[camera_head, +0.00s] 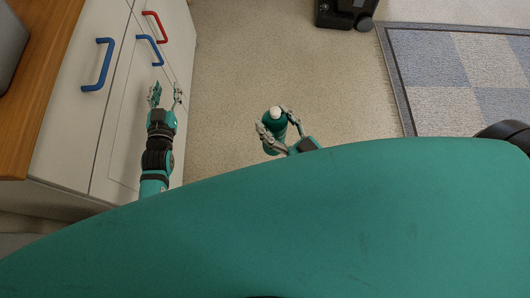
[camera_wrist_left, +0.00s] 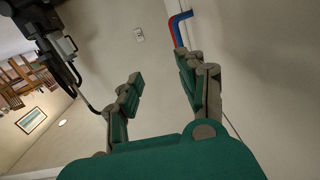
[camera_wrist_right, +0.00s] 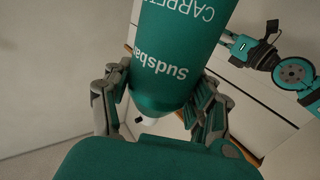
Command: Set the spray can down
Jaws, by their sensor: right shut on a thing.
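The spray can (camera_head: 274,135) is teal with a white cap and is held upright in my right gripper (camera_head: 274,127) over the carpet in the head view. In the right wrist view the spray can (camera_wrist_right: 180,55) shows white lettering, and the fingers of my right gripper (camera_wrist_right: 163,110) press on both its sides. The can's bottom is hidden in the head view. My left gripper (camera_head: 166,94) is open and empty beside the cabinet front. In the left wrist view its fingers (camera_wrist_left: 160,95) stand apart with nothing between them.
A white cabinet (camera_head: 120,110) with blue handles (camera_head: 98,64) and a red handle (camera_head: 155,26) stands at the left under a wooden top (camera_head: 40,85). A checkered rug (camera_head: 455,80) lies at the right, a black object (camera_head: 345,14) at the top. Carpet (camera_head: 240,60) between is clear.

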